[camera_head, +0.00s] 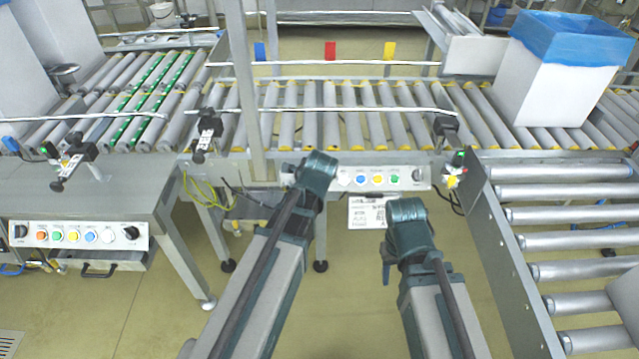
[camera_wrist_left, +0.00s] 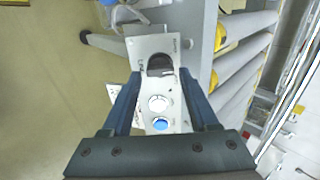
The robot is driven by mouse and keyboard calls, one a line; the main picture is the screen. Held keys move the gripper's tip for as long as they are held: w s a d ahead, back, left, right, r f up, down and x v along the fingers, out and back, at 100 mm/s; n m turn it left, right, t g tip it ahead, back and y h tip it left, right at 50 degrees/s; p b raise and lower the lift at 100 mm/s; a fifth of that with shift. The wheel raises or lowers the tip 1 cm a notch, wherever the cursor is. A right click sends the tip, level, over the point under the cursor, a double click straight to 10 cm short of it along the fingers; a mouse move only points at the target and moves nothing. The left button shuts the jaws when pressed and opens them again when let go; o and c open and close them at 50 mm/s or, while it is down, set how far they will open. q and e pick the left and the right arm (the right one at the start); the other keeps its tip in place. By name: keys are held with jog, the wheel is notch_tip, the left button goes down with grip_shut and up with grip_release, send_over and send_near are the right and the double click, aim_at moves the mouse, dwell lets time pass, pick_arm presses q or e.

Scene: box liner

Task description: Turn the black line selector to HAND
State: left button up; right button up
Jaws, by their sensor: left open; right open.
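In the left wrist view, a black selector (camera_wrist_left: 160,64) sits at the end of a pale control panel (camera_wrist_left: 150,47), with small lettering that I cannot read surely. The two fingers of my left gripper (camera_wrist_left: 158,85) are open, one on each side of it, apart from it as far as I can see. In the head view, my left gripper (camera_head: 318,162) covers the left end of the middle panel (camera_head: 403,186), hiding that selector. Another black selector (camera_head: 416,175) shows at the panel's right end. My right gripper (camera_head: 407,212) is open and empty below the panel.
White, blue (camera_head: 360,179), yellow and green buttons line the middle panel. A second panel (camera_head: 80,235) with buttons and black knobs is at left. Roller conveyors (camera_head: 350,120) run behind. A white box with blue liner (camera_head: 565,60) stands at right. A paper sheet (camera_head: 367,212) hangs below.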

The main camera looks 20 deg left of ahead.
pick_arm(q)
jog(key=shift+b+x, duration=0.45)
jog(key=shift+x, duration=0.65)
pick_arm(e)
jog(key=shift+w+f, duration=0.2)
jog(key=shift+f, duration=0.65)
pick_arm(q)
grip_shut()
